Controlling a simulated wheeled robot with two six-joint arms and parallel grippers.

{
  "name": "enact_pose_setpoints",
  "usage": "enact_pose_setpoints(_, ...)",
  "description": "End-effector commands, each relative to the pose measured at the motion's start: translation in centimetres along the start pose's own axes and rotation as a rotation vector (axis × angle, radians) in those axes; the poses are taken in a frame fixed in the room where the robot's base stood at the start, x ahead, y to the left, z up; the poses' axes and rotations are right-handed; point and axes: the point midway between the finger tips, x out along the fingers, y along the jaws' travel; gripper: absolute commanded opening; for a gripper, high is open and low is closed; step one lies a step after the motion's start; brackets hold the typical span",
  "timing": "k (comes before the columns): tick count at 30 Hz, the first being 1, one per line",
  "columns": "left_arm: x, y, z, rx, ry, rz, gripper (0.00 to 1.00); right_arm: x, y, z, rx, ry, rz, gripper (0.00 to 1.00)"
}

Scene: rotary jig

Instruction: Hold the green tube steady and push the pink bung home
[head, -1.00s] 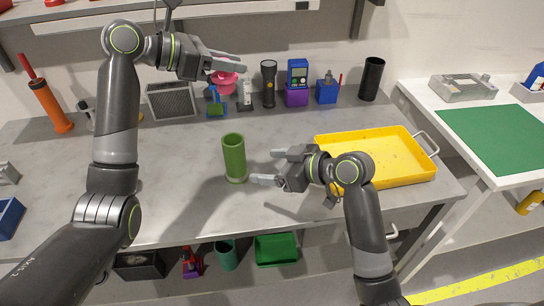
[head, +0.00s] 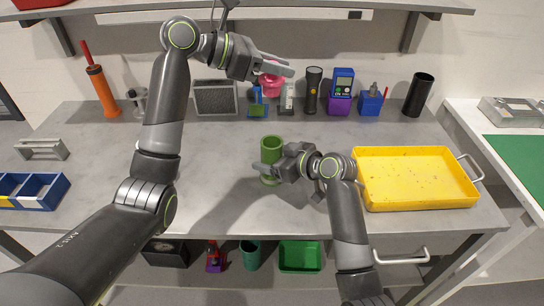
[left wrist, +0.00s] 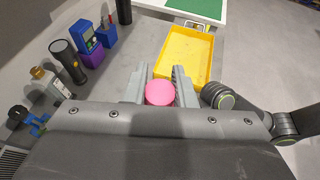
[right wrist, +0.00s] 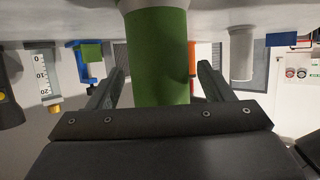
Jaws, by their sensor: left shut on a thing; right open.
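The green tube (head: 271,143) stands upright on the grey bench, its open top facing up. My right gripper (head: 272,160) is open, with one finger on each side of the tube. In the right wrist view, the tube (right wrist: 158,60) is between the spread fingers, with a gap on each side. My left gripper (head: 288,67) is shut on the pink bung (head: 269,80), held in the air above the back of the bench. In the left wrist view, the round pink face of the bung (left wrist: 160,93) shows between the fingers. Its far end is hidden.
A yellow tray (head: 415,203) lies right of the tube. A torch (head: 312,92), a purple block with a blue meter (head: 340,100) and a black cylinder (head: 418,95) line the back. A blue bin (head: 35,190) is at the left.

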Motion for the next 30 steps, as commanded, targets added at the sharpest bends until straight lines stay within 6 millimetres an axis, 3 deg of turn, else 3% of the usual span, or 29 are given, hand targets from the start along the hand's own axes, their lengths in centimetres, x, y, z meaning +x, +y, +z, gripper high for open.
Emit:
enact_pose_setpoints(11, 0.0, 0.0, 0.0, 0.000, 0.000, 0.000, 0.01, 0.4, 0.0, 0.0, 0.000, 0.000, 0.000, 0.74)
enact_pose_setpoints(23, 0.0, 0.0, 0.0, 0.000, 0.000, 0.000, 0.01, 0.4, 0.0, 0.0, 0.000, 0.000, 0.000, 0.21)
enact_pose_setpoints(26, 0.1, 0.0, -0.3, -0.002, -0.001, 0.001, 0.01, 0.4, 0.0, 0.0, 0.000, 0.000, 0.000, 0.21)
enact_pose_setpoints(30, 1.1, 0.0, -2.6, -0.012, -0.007, 0.013, 0.01, 0.4, 0.0, 0.0, 0.000, 0.000, 0.000, 0.21)
